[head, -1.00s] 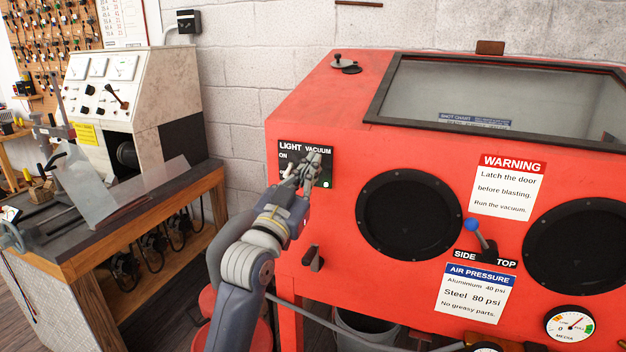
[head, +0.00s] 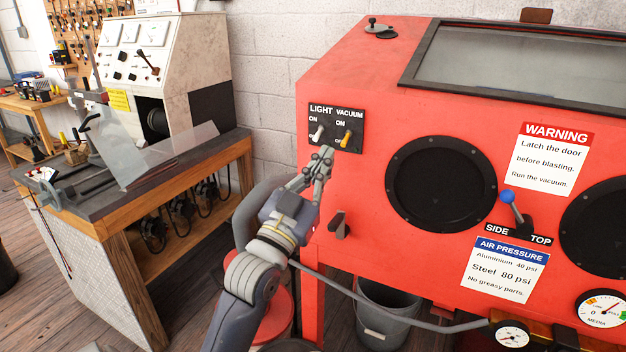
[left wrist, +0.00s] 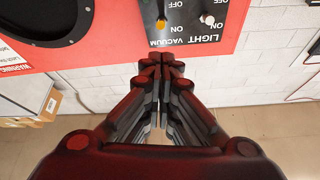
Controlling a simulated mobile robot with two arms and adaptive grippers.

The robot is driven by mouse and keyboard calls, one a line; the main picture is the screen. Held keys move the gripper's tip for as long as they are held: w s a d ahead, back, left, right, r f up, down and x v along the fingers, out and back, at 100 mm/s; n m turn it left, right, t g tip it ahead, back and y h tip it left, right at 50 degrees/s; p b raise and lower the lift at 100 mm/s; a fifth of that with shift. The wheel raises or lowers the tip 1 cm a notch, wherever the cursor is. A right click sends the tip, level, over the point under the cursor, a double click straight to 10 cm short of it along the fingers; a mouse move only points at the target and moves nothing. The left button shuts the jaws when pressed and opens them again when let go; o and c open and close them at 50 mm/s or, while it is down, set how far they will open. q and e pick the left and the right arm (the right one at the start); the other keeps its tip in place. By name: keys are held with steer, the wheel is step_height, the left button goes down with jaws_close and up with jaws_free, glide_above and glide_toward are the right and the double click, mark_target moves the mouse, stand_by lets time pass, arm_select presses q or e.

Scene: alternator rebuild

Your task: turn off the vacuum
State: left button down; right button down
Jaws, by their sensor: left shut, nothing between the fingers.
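The black switch panel (head: 331,147) is on the upper left of the red blasting cabinet's front. Its vacuum switch (head: 345,139) has a yellow-tipped lever and sits right of the white-tipped light switch (head: 318,133). In the left wrist view the panel appears upside down, with the yellow tip (left wrist: 161,24) beside an ON mark. I cannot tell for sure which way the lever is thrown. My left gripper (head: 323,156) is shut and empty, just below the panel in the head view, apart from the lever. In the left wrist view its fingertips (left wrist: 161,66) point toward the panel.
The red cabinet (head: 350,90) has round black glove ports (head: 441,184), a small dark handle (head: 339,226) below the panel and a blue-knobbed lever (head: 508,197). A workbench (head: 190,170) stands to the left. A grey bucket (head: 385,315) is under the cabinet.

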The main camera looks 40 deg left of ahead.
arm_select(q)
steer(key=v, duration=0.4)
steer(key=shift+s, duration=0.1)
steer(key=shift+f, duration=0.15)
stand_by(0.4)
